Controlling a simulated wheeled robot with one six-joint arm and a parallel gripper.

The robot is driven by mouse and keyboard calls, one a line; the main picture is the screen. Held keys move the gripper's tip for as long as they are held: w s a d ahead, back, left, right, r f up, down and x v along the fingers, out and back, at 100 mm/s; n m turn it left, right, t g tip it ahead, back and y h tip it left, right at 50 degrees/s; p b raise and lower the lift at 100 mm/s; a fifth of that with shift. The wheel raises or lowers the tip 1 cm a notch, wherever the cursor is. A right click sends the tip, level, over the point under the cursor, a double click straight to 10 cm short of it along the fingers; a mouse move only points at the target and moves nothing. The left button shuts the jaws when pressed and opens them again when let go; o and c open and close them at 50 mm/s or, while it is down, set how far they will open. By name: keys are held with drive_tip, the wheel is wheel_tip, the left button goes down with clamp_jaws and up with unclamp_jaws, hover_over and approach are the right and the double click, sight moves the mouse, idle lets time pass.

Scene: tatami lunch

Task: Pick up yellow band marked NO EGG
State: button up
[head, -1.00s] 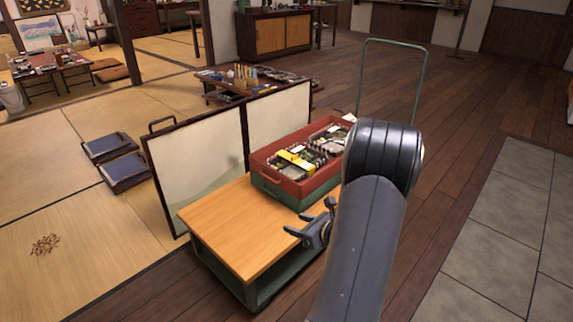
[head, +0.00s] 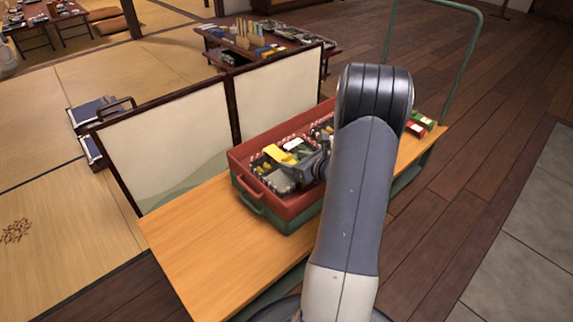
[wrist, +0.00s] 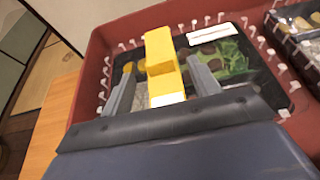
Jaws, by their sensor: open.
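The yellow band (wrist: 163,50) lies across a dark lunch box (wrist: 228,58) inside the red crate (wrist: 88,88) in the wrist view. A white patch shows at its near end; I cannot read any lettering. In the head view the band (head: 279,155) shows partly, beside my gripper. My gripper (wrist: 160,70) is open, its two grey fingers on either side of the band, with gaps visible. I cannot tell whether the fingers touch the box. In the head view my gripper (head: 296,172) is over the crate, partly hidden by my arm.
The red crate sits on a green crate (head: 262,217) on the wooden cart top (head: 190,249). A folding screen (head: 180,145) stands behind the cart. A second box (wrist: 300,40) is right in the crate. Small red and green items (head: 420,122) lie at the cart's far end.

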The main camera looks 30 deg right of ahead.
drive_tip(key=shift+x, duration=1.05)
drive_tip(key=c, duration=1.1)
